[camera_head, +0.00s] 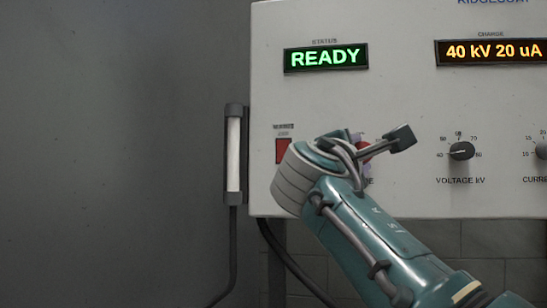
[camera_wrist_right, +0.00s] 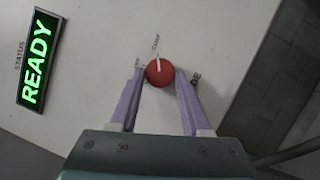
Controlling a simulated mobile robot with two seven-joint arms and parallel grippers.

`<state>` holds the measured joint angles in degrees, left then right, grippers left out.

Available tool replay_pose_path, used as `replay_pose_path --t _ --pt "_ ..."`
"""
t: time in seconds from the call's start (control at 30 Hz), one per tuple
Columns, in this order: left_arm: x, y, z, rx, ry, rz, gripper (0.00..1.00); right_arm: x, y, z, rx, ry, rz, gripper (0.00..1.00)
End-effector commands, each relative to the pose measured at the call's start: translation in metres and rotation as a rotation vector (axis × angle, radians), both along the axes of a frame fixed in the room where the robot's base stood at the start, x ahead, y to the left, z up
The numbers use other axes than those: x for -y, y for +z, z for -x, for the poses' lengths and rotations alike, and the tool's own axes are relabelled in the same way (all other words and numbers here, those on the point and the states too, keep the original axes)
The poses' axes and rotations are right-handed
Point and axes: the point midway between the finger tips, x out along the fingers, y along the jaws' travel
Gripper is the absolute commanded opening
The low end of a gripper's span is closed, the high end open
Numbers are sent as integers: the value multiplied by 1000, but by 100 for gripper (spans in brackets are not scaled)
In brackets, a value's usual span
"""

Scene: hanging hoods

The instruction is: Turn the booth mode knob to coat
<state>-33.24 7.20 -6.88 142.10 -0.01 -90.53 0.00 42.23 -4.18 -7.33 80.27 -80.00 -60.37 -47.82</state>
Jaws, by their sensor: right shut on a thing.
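The red round mode knob (camera_wrist_right: 160,73) is on the pale panel in the right wrist view, with a white pointer line on its face. The pointer aims up the picture, toward a small blurred label (camera_wrist_right: 155,42) that I cannot read surely. My right gripper (camera_wrist_right: 158,76) has its two lilac fingers on either side of the knob and is shut on it. In the head view the knob (camera_head: 365,152) is mostly hidden behind my right wrist, with only a red sliver showing. My left gripper is in neither view.
The control panel (camera_head: 400,100) has a green READY display (camera_head: 326,57) and an amber charge display (camera_head: 492,51). A black voltage knob (camera_head: 461,151) is right of my wrist. A red square switch (camera_head: 283,151) is just left of it. A lit tube (camera_head: 234,154) hangs beside the panel.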

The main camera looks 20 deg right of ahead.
Motion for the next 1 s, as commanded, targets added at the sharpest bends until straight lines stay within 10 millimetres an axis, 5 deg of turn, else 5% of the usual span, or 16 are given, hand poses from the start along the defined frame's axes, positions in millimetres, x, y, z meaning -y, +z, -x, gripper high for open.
replay_pose_path --t 0.27,0.3,0.53,0.83,1.0 --pt "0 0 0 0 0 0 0 0 0 0 4 2 -4 0" --pt "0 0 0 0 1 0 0 0 0 0 4 2 -4 50" --pt "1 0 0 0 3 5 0 0 0 0 3 1 -2 75" --pt "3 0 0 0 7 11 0 -2 -1 1 2 1 -2 77" --pt "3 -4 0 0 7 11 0 -20 -6 15 2 4 -3 77"
